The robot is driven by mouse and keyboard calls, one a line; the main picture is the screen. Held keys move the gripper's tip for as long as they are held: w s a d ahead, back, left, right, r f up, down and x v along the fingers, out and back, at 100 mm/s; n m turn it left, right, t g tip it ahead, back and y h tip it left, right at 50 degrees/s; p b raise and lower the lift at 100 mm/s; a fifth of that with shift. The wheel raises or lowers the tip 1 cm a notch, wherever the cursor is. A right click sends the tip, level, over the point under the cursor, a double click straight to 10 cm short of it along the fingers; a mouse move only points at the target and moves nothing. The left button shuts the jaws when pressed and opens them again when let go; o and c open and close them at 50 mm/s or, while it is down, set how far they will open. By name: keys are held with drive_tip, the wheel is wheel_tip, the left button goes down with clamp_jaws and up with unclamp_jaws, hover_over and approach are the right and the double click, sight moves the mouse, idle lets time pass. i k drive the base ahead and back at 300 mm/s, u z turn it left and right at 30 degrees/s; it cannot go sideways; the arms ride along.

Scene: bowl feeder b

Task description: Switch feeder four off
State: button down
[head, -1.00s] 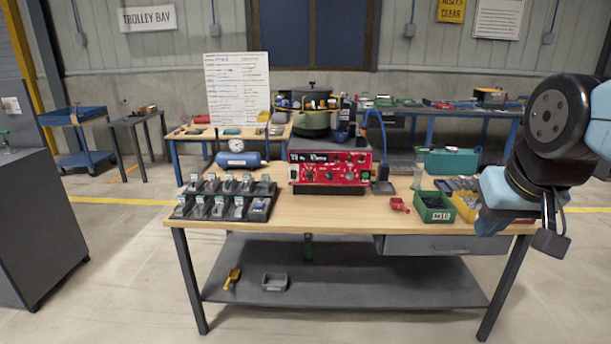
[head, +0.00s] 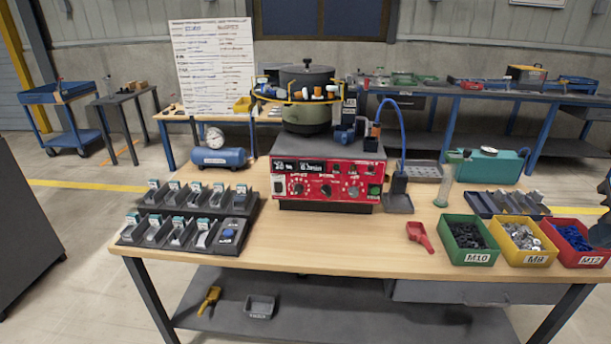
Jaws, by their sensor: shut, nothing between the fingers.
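A red control box (head: 324,185) stands near the middle of the bench. Its front has a dark display (head: 300,167), several knobs, a pale switch (head: 278,186) at left and a green one (head: 375,190) at right. The display text is too small to read surely. A bowl feeder (head: 307,110) with a dark lidded top and a ring of small parts stands on the box. I cannot read a number four on it, nor tell the switch's position. Only a bit of my arm shows at the right edge; my gripper is out of view.
A black stepped rack (head: 240,245) of labelled bins stands at left, a blue tank (head: 219,159) behind it. A red scoop (head: 419,235) and green (head: 468,257), yellow (head: 522,258) and red (head: 582,259) bins are at right. The wood before the box is clear.

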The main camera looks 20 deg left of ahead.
sight(277, 185)
drive_tip(key=u, duration=0.2)
drive_tip(key=i, duration=0.85)
drive_tip(key=u, duration=0.55)
